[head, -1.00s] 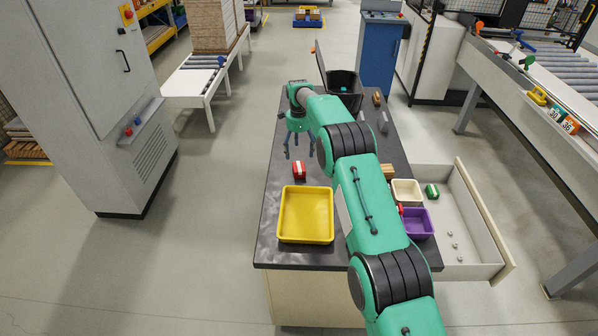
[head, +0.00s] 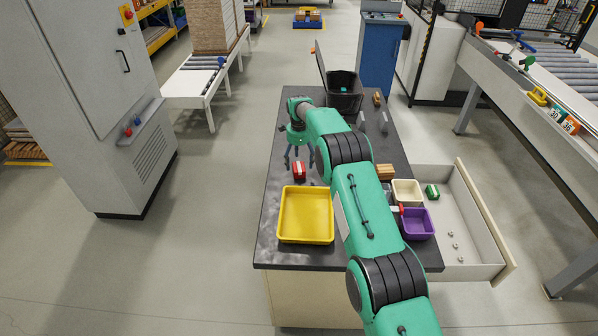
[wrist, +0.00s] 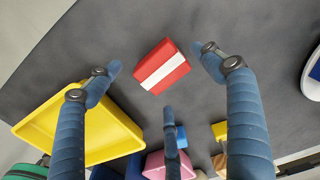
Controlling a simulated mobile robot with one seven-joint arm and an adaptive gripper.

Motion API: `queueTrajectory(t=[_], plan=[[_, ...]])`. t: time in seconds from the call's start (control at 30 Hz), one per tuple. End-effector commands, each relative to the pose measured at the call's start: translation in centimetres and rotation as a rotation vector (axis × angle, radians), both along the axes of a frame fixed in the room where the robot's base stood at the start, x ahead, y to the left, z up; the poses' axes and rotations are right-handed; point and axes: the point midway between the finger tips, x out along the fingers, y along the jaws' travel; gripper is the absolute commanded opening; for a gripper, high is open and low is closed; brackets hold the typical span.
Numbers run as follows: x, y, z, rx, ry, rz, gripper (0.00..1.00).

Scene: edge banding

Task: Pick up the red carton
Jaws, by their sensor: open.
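The red carton (head: 299,171) with a white band lies on the dark worktop, just behind the yellow tray (head: 280,222) in the head view. In the wrist view the red carton (wrist: 160,57) sits ahead of and between the spread blue fingers. My gripper (head: 299,161) is open and empty above the worktop, close to the carton. In the wrist view my gripper (wrist: 157,78) shows three fingers apart, none clearly touching the carton. The yellow tray (wrist: 38,123) is at the left there.
A black bin (head: 343,92) stands at the far end of the worktop. A cream tray (head: 407,192) and a purple tray (head: 417,223) are at the right. The worktop around the red carton is mostly clear.

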Motion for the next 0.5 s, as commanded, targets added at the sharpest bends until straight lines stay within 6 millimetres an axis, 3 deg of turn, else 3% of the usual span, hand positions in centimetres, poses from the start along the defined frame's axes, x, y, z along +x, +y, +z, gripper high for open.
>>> queueTrajectory(t=[0.5], plan=[[0.2,-0.2,-4.7,0.0,0.0,0.0,0.8]])
